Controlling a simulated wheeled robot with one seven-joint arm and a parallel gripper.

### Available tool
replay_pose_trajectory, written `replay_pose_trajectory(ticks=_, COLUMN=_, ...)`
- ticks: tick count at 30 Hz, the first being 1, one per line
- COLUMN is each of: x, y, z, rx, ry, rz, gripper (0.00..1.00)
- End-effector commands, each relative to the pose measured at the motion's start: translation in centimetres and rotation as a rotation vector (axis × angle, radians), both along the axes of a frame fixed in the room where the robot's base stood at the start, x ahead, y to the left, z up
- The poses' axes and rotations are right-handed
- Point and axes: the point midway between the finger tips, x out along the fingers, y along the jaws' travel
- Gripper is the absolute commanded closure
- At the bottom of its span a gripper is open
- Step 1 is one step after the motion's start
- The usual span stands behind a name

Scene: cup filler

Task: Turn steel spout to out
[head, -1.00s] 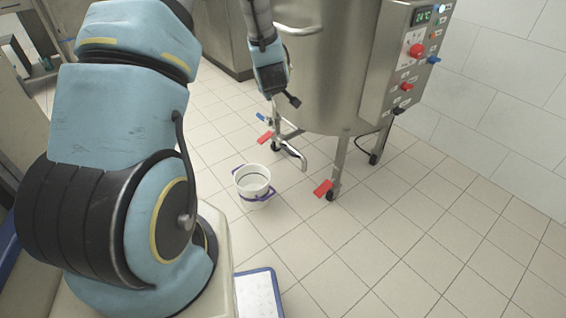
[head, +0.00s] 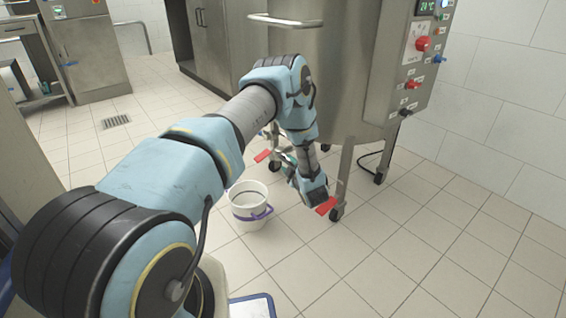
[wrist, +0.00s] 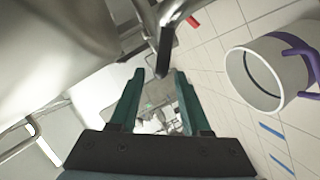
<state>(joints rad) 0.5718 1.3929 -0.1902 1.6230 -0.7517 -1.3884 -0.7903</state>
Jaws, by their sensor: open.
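The steel spout (wrist: 176,14) is a bent, shiny pipe at the top of the wrist view. A dark, straight piece (wrist: 163,58) hangs from it and ends close to the fingertips, near the gap between them. I cannot tell whether it is between the fingers or beyond them. My gripper (wrist: 158,76) is open, its two green fingers apart with nothing held. In the head view my arm reaches down under the steel tank (head: 335,90) and hides most of the spout; only a little of my gripper's green (head: 288,157) shows there.
A white bucket (head: 246,208) with purple handles stands on the floor left of my wrist; it is at the right in the wrist view (wrist: 238,70). A control panel (head: 412,62) is on the tank's right. The floor at front right is clear.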

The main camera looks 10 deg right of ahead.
Motion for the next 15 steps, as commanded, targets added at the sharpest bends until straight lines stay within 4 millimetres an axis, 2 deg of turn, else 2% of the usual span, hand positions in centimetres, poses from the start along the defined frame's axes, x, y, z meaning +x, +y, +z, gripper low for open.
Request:
replay_pose_trajectory(ticks=1, x=1.1, y=0.2, z=-0.4, rx=-0.001, ry=-0.002, rz=0.001, gripper=0.53)
replay_pose_trajectory(ticks=6, x=3.8, y=0.5, z=-1.0, rx=0.0, ry=-0.001, rz=0.0, gripper=0.53)
replay_pose_trajectory(ticks=10, x=5.2, y=0.6, z=-1.3, rx=0.0, ry=0.001, rz=0.001, gripper=0.53)
replay_pose_trajectory(ticks=15, x=6.0, y=0.7, z=-1.4, rx=0.002, ry=0.001, rz=-0.001, gripper=0.53)
